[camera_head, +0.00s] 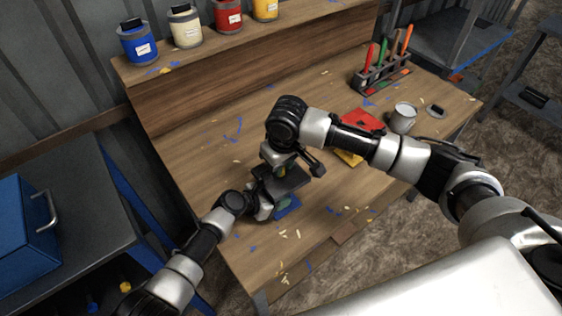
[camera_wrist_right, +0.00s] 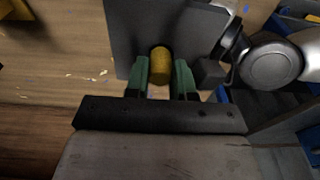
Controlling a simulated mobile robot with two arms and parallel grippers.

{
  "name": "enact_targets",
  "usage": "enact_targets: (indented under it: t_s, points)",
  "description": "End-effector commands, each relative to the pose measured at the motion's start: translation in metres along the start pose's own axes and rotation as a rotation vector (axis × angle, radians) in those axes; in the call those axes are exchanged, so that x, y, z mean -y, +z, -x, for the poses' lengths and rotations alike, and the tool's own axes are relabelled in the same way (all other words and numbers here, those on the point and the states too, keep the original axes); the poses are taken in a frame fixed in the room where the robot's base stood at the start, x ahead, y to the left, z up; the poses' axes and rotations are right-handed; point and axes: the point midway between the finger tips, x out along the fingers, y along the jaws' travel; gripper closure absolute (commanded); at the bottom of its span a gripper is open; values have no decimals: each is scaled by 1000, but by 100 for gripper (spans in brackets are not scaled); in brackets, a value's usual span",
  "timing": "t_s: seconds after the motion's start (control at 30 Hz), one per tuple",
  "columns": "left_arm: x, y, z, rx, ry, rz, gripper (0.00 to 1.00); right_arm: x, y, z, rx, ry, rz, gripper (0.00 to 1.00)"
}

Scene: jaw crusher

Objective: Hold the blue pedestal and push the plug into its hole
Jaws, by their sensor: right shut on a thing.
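My right gripper (camera_wrist_right: 160,82) is shut on the yellow plug (camera_wrist_right: 160,62), which sits between its green fingers. In the head view the right gripper (camera_head: 280,171) is above the front part of the workbench, with a bit of the yellow plug under it. The blue pedestal (camera_head: 290,209) is low on the bench, mostly hidden by my left arm and a dark flat plate (camera_head: 287,182). My left gripper (camera_head: 284,203) is at the pedestal; its fingertips are too covered to tell their grip. The hole is hidden.
A red part (camera_head: 362,120) and a yellow part (camera_head: 349,158) lie on the workbench (camera_head: 190,150) beyond my right wrist. A metal cup (camera_head: 402,118) and a tool rack (camera_head: 382,75) stand at the right. Paint jars (camera_head: 187,28) line the shelf. Small chips litter the bench.

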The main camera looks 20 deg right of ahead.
Motion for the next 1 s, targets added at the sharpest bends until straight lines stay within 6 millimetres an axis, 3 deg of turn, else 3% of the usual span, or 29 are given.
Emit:
enact_targets:
  t_s: [1.0]
  points:
    - [0,0,0,-1,0,1,66,0,1,-9,0,0,-1,98]
